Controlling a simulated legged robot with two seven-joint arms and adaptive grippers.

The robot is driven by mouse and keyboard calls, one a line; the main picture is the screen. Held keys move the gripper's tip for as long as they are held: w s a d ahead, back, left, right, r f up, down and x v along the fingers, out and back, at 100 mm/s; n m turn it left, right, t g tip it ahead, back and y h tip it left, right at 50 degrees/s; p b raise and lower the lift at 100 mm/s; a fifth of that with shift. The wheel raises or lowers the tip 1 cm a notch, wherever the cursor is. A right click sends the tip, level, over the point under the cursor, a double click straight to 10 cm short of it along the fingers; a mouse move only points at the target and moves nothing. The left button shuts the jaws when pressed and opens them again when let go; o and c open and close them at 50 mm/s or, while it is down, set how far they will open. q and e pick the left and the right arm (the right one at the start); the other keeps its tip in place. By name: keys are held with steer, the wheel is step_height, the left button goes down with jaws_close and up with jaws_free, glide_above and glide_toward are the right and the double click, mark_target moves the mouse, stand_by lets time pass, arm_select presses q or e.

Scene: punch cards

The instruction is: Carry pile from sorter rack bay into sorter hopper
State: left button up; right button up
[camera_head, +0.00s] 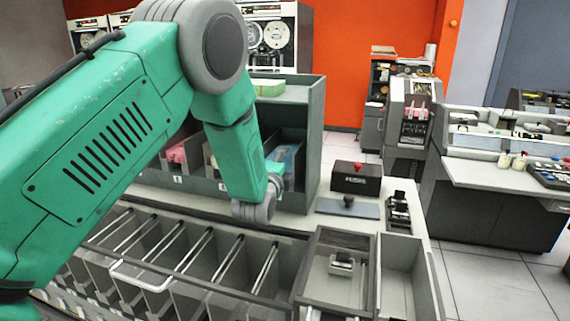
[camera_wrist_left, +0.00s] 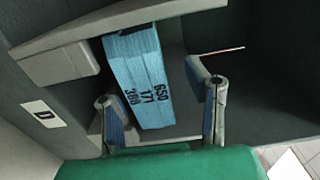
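A pile of blue punch cards (camera_wrist_left: 140,75) with printed numbers on its near face stands in the rack bay labelled D. It also shows in the head view (camera_head: 284,154) in the rightmost bay of the sorter rack (camera_head: 316,135). My left gripper (camera_wrist_left: 158,95) is open, with one finger on each side of the pile's near end. A gap shows between the pile and the right finger; I cannot tell if the left finger touches it. In the head view my green left arm hides much of the rack. An open tray, likely the hopper (camera_head: 318,285), holds a small metal block. My right gripper is out of view.
Pink cards (camera_head: 176,154) lie in another bay. A black box with a red knob (camera_head: 355,178) and a flat grey plate with a black knob (camera_head: 348,208) are on the counter. Open sorter pockets with metal rods (camera_head: 195,250) run along the front.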

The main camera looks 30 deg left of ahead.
arm_select(q)
steer(key=shift+r, duration=0.2)
steer(key=shift+s+r, duration=0.15)
steer(key=p+v, duration=0.1)
steer(key=v, duration=0.6)
stand_by(0.9)
steer(key=shift+s, duration=0.1)
steer(key=g+p, duration=0.1)
steer(key=p, duration=0.1)
steer(key=shift+p, duration=0.35)
stand_by(0.3)
